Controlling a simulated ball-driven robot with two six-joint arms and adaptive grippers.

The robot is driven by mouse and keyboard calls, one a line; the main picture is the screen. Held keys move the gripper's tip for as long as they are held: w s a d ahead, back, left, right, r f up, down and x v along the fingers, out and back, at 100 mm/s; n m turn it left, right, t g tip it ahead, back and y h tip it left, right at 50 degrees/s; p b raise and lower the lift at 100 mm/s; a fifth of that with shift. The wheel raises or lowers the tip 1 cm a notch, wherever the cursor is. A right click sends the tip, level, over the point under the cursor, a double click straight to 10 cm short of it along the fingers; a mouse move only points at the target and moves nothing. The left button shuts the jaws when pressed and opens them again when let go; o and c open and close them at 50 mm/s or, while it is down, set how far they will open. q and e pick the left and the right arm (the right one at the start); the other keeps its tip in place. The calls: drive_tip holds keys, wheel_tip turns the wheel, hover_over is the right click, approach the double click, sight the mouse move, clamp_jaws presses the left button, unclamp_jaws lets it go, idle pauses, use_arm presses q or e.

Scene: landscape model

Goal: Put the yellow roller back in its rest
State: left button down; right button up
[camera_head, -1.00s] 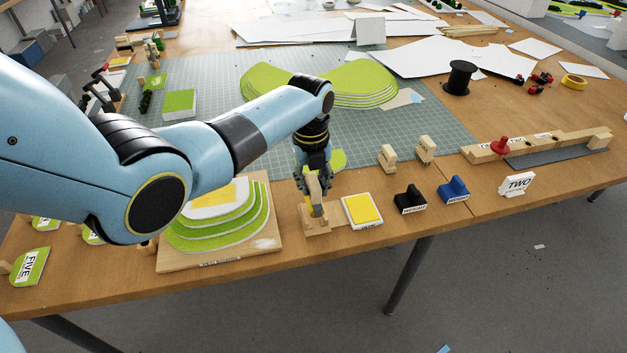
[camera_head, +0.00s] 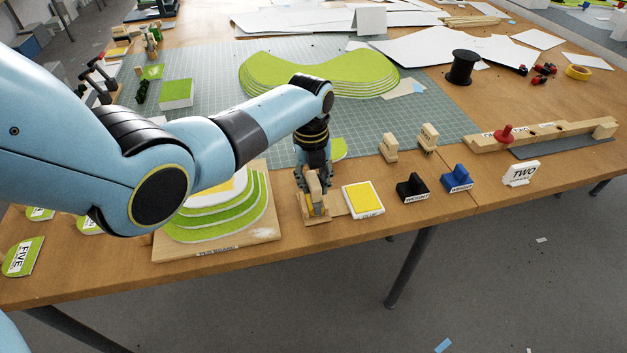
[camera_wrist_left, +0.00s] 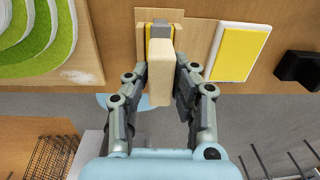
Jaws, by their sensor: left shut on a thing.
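My left gripper (camera_head: 315,187) is shut on the wooden handle of the yellow roller (camera_head: 318,208). The wooden rest (camera_head: 316,221) is at the table's front edge, directly below the gripper. In the left wrist view, the fingers are on both sides of the pale handle (camera_wrist_left: 160,85). The yellow roller (camera_wrist_left: 152,32) shows beyond it, over the wood of the rest. The fingers and handle hide part of the roller, so I cannot tell whether it touches the rest. My right gripper is not in view.
A yellow ink pad (camera_head: 363,198) lies just right of the rest. A stepped green terrain model (camera_head: 250,215) stands close on the left. Black (camera_head: 411,188) and blue (camera_head: 457,180) holders stand farther right. The table's front edge is near.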

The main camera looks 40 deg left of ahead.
use_arm(q)
drive_tip(key=shift+f, duration=0.25)
idle(0.3)
drive_tip(key=c, duration=1)
unclamp_jaws()
drive_tip(key=shift+c, duration=0.2)
